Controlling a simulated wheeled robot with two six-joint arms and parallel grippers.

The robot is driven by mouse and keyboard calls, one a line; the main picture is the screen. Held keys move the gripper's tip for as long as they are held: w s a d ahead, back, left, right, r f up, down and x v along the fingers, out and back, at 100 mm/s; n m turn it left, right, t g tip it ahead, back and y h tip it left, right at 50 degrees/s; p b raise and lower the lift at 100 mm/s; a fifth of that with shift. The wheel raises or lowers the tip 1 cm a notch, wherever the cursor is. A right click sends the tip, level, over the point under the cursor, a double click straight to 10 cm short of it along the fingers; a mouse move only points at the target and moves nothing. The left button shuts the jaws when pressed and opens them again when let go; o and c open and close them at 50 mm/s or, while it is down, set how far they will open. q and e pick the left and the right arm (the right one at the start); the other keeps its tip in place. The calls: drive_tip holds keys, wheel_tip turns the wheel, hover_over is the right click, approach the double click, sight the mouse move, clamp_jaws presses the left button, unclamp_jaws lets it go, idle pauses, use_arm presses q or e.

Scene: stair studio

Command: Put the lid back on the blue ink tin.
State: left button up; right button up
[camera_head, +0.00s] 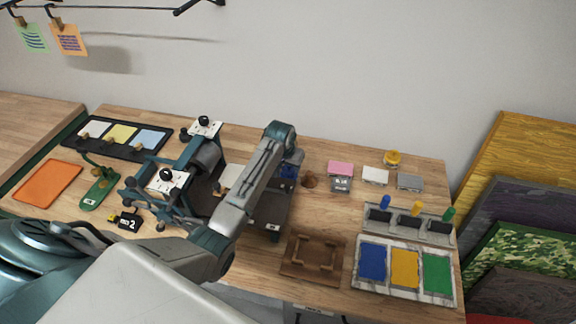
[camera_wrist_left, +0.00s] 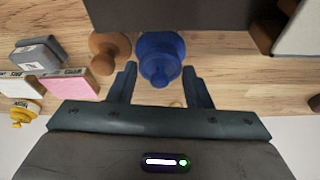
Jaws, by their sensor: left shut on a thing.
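A round blue piece with a knob, which looks like the ink tin's lid (camera_wrist_left: 160,55), sits between the fingers of my left gripper (camera_wrist_left: 161,82) in the left wrist view. The gripper is shut on it. In the head view, a little of the blue (camera_head: 288,172) shows under my left gripper (camera_head: 292,160), at the back edge of a dark plate. I cannot tell a separate tin body beneath the lid or whether the two touch. My right gripper is not in view.
A brown knobbed piece (camera_head: 309,180) stands close to the right of the blue. A pink-topped block (camera_head: 340,169) and a yellow tin (camera_head: 392,158) stand further right. The press (camera_head: 173,172) is left. A wooden frame (camera_head: 313,257) and colour tray (camera_head: 404,294) lie in front.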

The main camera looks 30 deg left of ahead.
use_arm(q)
drive_tip(key=shift+p, duration=0.45)
idle(1.0)
drive_tip(key=shift+f, duration=0.15)
idle(0.7)
drive_tip(key=o, duration=1)
drive_tip(key=shift+o, duration=0.6)
drive_tip(key=o, duration=0.4)
drive_tip(key=shift+r, duration=3.5)
